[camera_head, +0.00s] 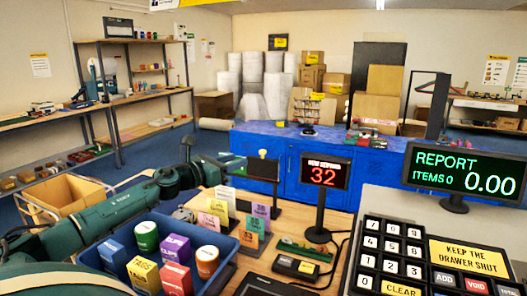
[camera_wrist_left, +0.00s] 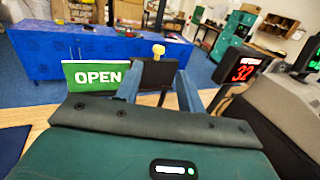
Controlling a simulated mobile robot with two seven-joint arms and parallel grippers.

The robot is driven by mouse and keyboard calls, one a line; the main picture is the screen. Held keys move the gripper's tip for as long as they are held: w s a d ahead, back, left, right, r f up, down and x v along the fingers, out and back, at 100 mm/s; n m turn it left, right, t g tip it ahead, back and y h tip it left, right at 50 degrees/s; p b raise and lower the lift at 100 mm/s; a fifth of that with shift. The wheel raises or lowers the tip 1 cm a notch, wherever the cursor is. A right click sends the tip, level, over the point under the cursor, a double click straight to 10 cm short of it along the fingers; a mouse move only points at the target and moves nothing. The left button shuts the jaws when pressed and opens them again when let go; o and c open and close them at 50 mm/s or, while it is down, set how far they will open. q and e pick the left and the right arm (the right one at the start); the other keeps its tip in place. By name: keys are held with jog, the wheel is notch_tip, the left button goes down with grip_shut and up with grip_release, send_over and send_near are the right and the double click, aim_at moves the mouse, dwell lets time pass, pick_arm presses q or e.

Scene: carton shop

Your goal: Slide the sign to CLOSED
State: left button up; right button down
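The sign stands on the counter with its green OPEN face (camera_wrist_left: 95,76) showing on the left in the left wrist view. A dark sliding panel (camera_wrist_left: 157,74) with a pale yellow knob (camera_wrist_left: 158,50) covers its right part. The panel also shows in the head view (camera_head: 263,172). My left gripper (camera_wrist_left: 159,84) is open, its two blue-grey fingers apart in front of the dark panel, below the knob. In the head view the left gripper (camera_head: 232,169) is just left of the panel. I cannot tell whether it touches. My right gripper is out of view.
A red number display (camera_head: 325,174) stands right of the sign. A blue bin (camera_head: 195,237) with coloured cartons and a group of coloured cards (camera_head: 217,211) are close below my left arm. The register keypad (camera_head: 392,255) fills the front right. A blue counter (camera_head: 300,165) stands behind.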

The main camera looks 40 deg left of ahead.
aim_at(260, 152)
pick_arm(q)
jog(key=shift+w+d+p, duration=0.15)
jog(key=shift+w+p, duration=0.5)
jog(key=shift+w, duration=1.3)
jog(key=shift+w+d+p, duration=0.15)
jog(key=shift+w+p, duration=0.5)
jog(key=shift+w, duration=1.3)
jog(key=shift+w+d+p, duration=0.15)
jog(key=shift+w+p, duration=0.5)
jog(key=shift+w, duration=1.3)
jog(key=shift+c, duration=0.5)
grip_shut()
